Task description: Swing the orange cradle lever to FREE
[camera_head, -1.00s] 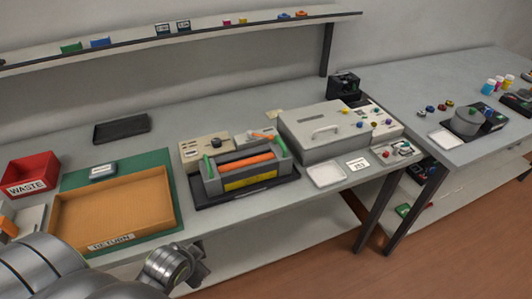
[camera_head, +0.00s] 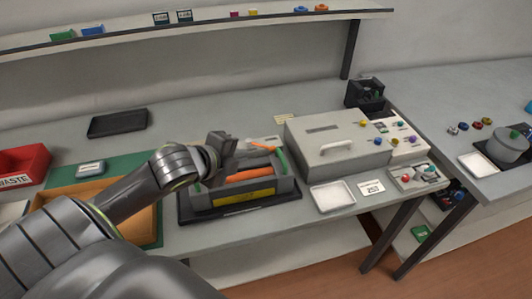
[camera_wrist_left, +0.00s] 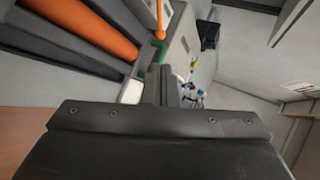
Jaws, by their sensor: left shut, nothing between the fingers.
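The grey cradle (camera_head: 285,185) stands on a dark base on the bench, with an orange roller (camera_head: 250,188) across it and a yellow label on its front. The orange lever (camera_head: 262,146) lies slanted at the cradle's back right. In the left wrist view, an orange lever with a rounded end (camera_wrist_left: 160,30) shows just beyond the fingers. My left gripper (camera_head: 228,146) is above the cradle's back left, to the left of the lever. In the wrist view its fingers (camera_wrist_left: 157,82) are shut and empty. Contact with the lever cannot be told.
A grey machine with a lid handle (camera_head: 335,147) stands right of the cradle, with a white tray (camera_head: 332,196) in front. The orange return tray (camera_head: 147,222) and red waste bin (camera_head: 22,168) are at left. A shelf (camera_head: 200,28) runs above the back.

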